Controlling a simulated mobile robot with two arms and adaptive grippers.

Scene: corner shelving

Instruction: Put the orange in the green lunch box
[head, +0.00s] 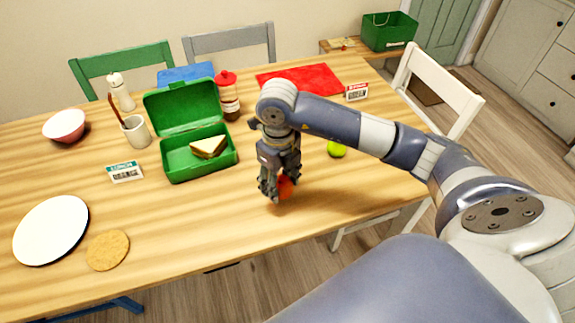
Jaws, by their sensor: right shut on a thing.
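The orange (286,187) is partly hidden between the fingers of my right gripper (275,189). My right gripper points down and is shut on the orange, at or just above the table; I cannot tell whether the orange touches the wood. The green lunch box (200,175) stands open to the left of the gripper, its lid raised at the back. A sandwich (209,147) lies in the right part of the box, and the left part looks empty. My left gripper is not in view.
A red-capped bottle (229,98) stands behind the box at right. A label card (125,172), white plate (50,230) and cork mat (108,250) lie left.

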